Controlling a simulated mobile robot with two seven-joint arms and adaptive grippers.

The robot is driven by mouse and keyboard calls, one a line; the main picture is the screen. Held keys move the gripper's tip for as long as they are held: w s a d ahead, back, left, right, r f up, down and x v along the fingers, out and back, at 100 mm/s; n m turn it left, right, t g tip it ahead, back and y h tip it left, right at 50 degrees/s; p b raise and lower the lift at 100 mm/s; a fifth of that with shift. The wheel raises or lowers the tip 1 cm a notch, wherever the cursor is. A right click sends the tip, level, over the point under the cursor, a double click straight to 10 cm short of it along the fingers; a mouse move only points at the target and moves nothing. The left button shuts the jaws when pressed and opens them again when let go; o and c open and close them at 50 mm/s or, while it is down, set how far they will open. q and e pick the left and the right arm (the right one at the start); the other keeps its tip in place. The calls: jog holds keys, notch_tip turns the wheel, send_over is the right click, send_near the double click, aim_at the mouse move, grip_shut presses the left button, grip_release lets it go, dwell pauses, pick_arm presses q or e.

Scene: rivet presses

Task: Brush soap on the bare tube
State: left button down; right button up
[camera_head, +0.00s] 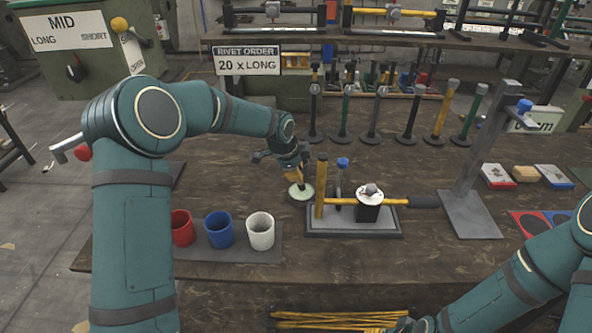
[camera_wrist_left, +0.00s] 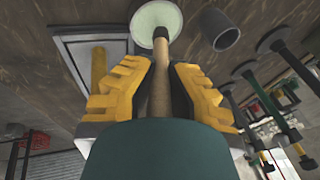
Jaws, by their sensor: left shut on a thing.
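My left gripper (camera_head: 297,171) is shut on the brush, whose wooden handle (camera_wrist_left: 160,85) runs between the yellow fingers in the left wrist view. The brush's dark head (camera_wrist_left: 160,34) points down at the pale green soap dish (camera_wrist_left: 156,12); it overlaps the dish, but I cannot tell whether it touches. The dish also shows in the head view (camera_head: 301,193). To its right, a yellow tube (camera_head: 394,201) lies level through a black clamp (camera_head: 369,211), with a dark sleeve (camera_head: 424,201) on its right end. My right gripper (camera_head: 412,326) is cut off at the bottom edge.
A yellow post (camera_head: 321,185) stands at the fixture's left end. Red (camera_head: 181,228), blue (camera_head: 220,231) and white (camera_head: 261,232) cups stand front left. Several upright tools stand behind. A grey press stand (camera_head: 471,214) is at right.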

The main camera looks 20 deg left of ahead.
pick_arm(q)
jog(key=shift+f, duration=0.55)
dwell(1.3)
jog(key=shift+r+p, duration=2.2)
jog(key=shift+r, duration=1.35)
